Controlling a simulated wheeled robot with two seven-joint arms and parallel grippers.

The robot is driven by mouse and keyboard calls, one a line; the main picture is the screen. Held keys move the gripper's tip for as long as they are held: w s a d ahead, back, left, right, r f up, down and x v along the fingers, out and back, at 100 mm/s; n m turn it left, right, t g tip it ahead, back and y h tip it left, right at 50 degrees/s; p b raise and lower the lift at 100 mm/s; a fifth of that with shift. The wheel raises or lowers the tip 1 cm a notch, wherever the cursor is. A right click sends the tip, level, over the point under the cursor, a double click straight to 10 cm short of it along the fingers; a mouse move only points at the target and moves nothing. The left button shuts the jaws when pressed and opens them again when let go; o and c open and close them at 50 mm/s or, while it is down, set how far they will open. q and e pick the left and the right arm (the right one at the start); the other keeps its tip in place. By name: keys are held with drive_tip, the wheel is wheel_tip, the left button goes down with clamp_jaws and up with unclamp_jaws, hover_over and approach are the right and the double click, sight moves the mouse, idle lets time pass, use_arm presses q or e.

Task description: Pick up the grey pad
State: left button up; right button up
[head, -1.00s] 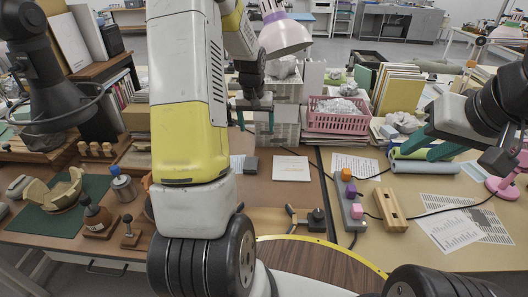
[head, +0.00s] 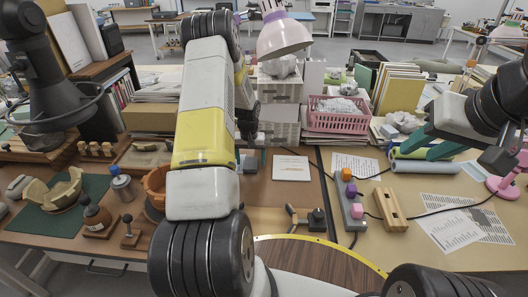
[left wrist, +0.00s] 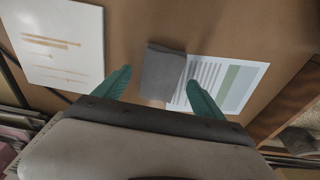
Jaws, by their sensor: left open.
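The grey pad (left wrist: 163,72) is a small dark grey block on the brown table, seen in the left wrist view between my left gripper's teal fingers. In the head view the pad (head: 250,163) is partly hidden behind my left arm. My left gripper (left wrist: 159,79) is open and empty, with a finger toward each side of the pad; I cannot tell how high it is above the table. In the head view its fingers (head: 250,156) show just beside my arm. My right gripper (head: 428,150) is at the right, its teal fingers apart with nothing seen between them.
A printed sheet (left wrist: 235,84) lies beside the pad, and a white card (head: 291,168) lies to its right. Behind stand grey drawer boxes (head: 279,127) and a pink basket (head: 337,112). A power strip (head: 350,203) and wooden block (head: 391,209) lie further right.

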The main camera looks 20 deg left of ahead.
use_arm(q)
drive_tip(key=shift+f, duration=0.55)
drive_tip(key=c, duration=1.6)
drive_tip(key=shift+r, duration=0.45)
drive_tip(key=r, duration=0.3)
drive_tip(key=shift+s+d, duration=0.2)
drive_tip(key=shift+s, duration=0.1)
drive_tip(key=s+d, duration=0.2)
drive_tip(key=s, duration=0.2)
drive_tip(key=s+d, duration=0.2)
drive_tip(key=s, duration=0.3)
drive_tip(key=s+d+r, duration=0.1)
drive_tip(key=s+d, duration=0.1)
drive_tip(key=s, duration=0.2)
drive_tip(key=shift+s+d+r, duration=0.1)
drive_tip(key=shift+s+d, duration=0.15)
drive_tip(key=shift+s, duration=0.15)
